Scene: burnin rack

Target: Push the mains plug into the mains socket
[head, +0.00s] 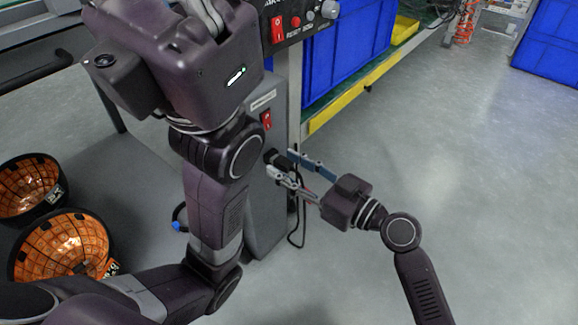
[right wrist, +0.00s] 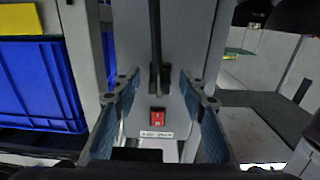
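The black mains plug (head: 279,161) is at the side of the grey cabinet, with its black cord hanging down to the floor. In the right wrist view the mains plug (right wrist: 158,78) is seen end-on against the panel. It covers the mains socket, so I cannot tell how deep it sits. My right gripper (head: 283,163) is open, its blue-padded fingers on either side of the plug. In the right wrist view gaps show between the plug and both fingers. My left gripper (head: 206,14) is at the top edge, partly cut off and hidden by its own wrist.
The grey cabinet (head: 265,215) has a red rocker switch (head: 266,120) near the socket. A control panel (head: 300,20) is above. Blue bins (head: 345,50) stand on a yellow-edged rack at right. Two orange-lined round baskets (head: 65,250) are at lower left. The floor at right is clear.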

